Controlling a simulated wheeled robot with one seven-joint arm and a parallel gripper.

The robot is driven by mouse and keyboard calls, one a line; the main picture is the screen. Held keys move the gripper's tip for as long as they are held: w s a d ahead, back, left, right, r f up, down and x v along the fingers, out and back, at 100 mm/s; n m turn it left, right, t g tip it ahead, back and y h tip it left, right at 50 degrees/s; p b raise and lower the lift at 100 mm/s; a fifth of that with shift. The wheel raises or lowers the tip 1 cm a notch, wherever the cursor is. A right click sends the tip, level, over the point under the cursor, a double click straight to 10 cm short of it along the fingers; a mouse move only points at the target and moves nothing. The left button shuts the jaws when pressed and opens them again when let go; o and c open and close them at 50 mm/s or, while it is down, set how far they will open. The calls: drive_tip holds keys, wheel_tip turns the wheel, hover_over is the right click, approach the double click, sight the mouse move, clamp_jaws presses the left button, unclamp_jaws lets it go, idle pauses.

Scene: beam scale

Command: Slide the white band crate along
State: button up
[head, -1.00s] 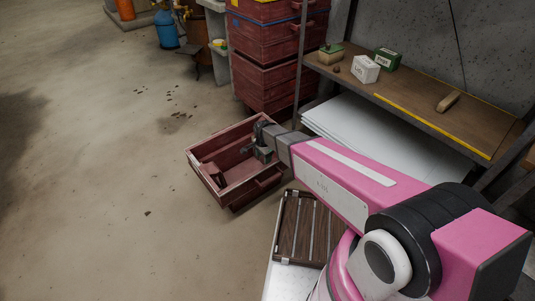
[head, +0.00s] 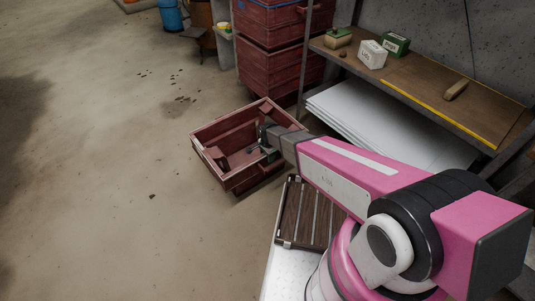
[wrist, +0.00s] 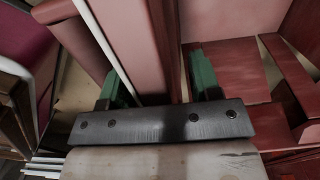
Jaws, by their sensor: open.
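The dark red crate (head: 222,178) lies open-topped on the concrete floor, in front of the crate stack. A pale strip runs along its left rim in the head view. My gripper (head: 266,148) is at its right side, low by the rim. In the wrist view my gripper (wrist: 160,88) has its two green fingers apart, with a reddish crate wall (wrist: 135,40) with a white edge line seeming to pass between them. The right finger is over the crate's inside. Whether either finger touches the wall I cannot tell. The fingertips are partly hidden in the head view.
Stacked red crates (head: 270,65) stand behind. A shelf (head: 440,95) with small boxes and white sheets (head: 390,130) is at the right. A slatted wooden panel (head: 305,215) lies close to the crate's near side.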

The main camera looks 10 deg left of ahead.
drive_tip(key=shift+c, duration=0.3)
clamp_jaws()
idle(1.1)
